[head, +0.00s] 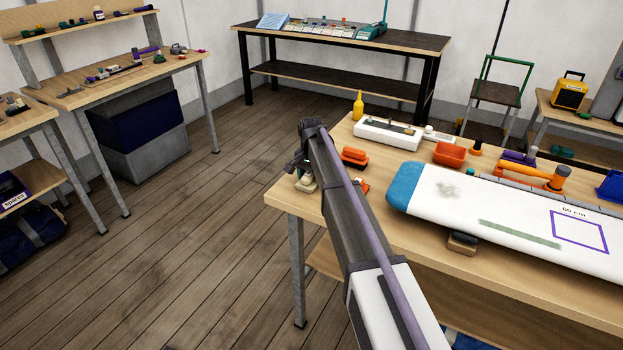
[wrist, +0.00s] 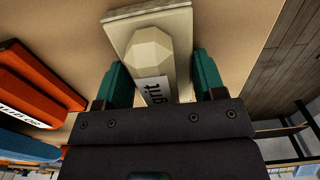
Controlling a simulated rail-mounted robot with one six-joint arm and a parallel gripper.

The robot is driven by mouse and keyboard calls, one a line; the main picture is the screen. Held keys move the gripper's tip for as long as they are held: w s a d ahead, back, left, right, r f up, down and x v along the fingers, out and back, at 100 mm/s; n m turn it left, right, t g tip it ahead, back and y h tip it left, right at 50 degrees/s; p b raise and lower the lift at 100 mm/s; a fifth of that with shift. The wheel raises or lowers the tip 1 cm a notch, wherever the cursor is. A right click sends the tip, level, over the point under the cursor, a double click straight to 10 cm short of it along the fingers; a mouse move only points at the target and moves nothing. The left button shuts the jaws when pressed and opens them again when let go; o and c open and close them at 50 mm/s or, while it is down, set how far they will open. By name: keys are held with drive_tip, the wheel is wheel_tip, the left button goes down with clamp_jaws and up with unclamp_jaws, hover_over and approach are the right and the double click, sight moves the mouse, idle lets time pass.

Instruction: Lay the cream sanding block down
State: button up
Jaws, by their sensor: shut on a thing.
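My gripper (wrist: 160,72) is shut on the cream sanding block (wrist: 152,30), with a green finger on each side of it. The block has a faceted knob and a pale label with dark lettering, partly hidden between the fingers. In the head view the block (head: 306,184) shows small below my gripper (head: 301,166), at the near left corner of the wooden workbench (head: 290,200). The bench top lies behind the block in the wrist view. I cannot tell whether the block touches it.
Orange pieces (head: 354,157) lie just right of my gripper. A white board with a blue tip (head: 405,185) covers the bench's front. The bench's left edge is close to the block.

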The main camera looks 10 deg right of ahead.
drive_tip(key=o, duration=1)
drive_tip(key=shift+c, duration=0.2)
wheel_tip(320, 180, up, 13)
drive_tip(key=p, duration=1.3)
drive_tip(key=s+n, duration=0.8)
drive_tip(key=s, duration=2.8)
drive_tip(key=shift+s+f, duration=0.2)
drive_tip(key=shift+f, duration=0.15)
